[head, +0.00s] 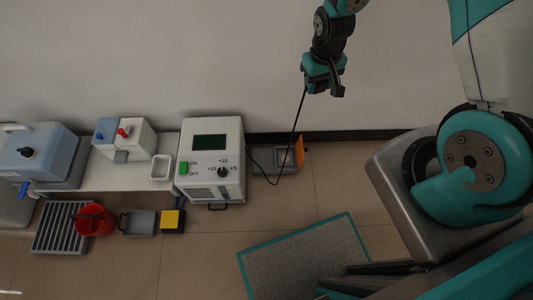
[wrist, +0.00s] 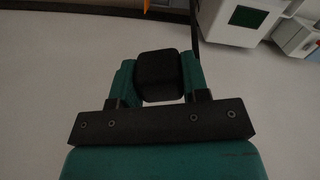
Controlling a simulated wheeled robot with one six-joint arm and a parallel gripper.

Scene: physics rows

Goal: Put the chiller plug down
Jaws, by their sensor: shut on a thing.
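My gripper (head: 322,86) is raised near the wall in the head view. In the wrist view, my gripper (wrist: 160,78) is shut on the black chiller plug (wrist: 160,74), which sits between its two teal fingers. A black cord hangs from the gripper down to the floor and runs to the white chiller (head: 211,160), which has a dark green display and a dial. The chiller also shows at the top right of the wrist view (wrist: 240,18). In the head view the plug itself is too small and covered to make out clearly.
A grey and orange floor unit (head: 277,161) stands right of the chiller, with the cord looping over it. A bench (head: 128,178) holds containers at the left. A red bucket (head: 94,221), a grey bin (head: 139,223) and a teal-edged mat (head: 304,262) are on the floor.

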